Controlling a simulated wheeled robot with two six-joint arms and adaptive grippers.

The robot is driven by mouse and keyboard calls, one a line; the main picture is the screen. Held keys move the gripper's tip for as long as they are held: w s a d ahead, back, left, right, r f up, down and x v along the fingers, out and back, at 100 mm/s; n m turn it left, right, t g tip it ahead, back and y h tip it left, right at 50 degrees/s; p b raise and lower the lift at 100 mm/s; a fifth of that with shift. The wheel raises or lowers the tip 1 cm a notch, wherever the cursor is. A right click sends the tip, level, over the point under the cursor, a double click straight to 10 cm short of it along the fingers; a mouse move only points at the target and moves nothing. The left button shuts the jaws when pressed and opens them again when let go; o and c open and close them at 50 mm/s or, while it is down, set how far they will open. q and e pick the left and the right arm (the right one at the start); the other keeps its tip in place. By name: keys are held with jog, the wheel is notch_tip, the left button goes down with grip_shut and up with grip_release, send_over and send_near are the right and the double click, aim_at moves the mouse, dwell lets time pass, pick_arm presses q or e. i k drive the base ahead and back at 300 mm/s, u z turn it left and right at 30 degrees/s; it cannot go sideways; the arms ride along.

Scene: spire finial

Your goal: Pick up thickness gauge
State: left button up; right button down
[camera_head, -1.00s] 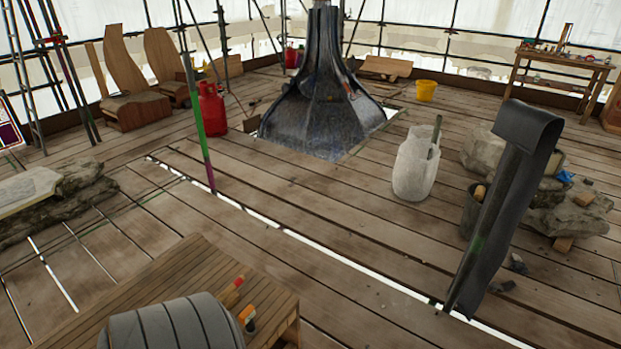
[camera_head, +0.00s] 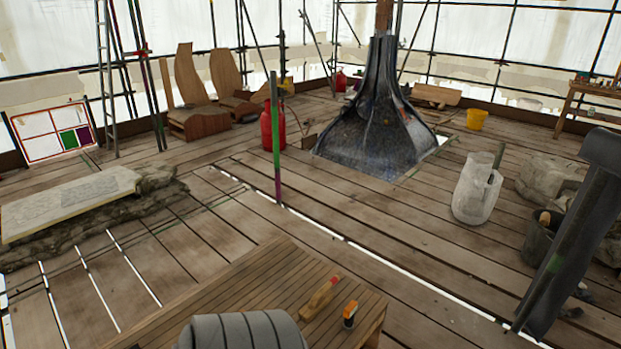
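I cannot make out a thickness gauge for certain. On the near wooden table (camera_head: 240,290) lie a small orange-and-black object (camera_head: 350,313) and a wooden-handled tool with a red end (camera_head: 319,298). They are too small to identify surely. Neither of my grippers shows in the head view.
A grey ribbed roll (camera_head: 243,331) is on the near table. A dark bent sheet (camera_head: 575,240) stands at the right. A dark spire base (camera_head: 375,135), a red gas cylinder (camera_head: 267,127) and a white sack (camera_head: 475,190) stand beyond. Open plank floor lies between.

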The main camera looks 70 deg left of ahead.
aim_at(349, 310)
jog(key=z, duration=0.05)
jog(key=k, duration=0.3)
jog(key=u, duration=1.05)
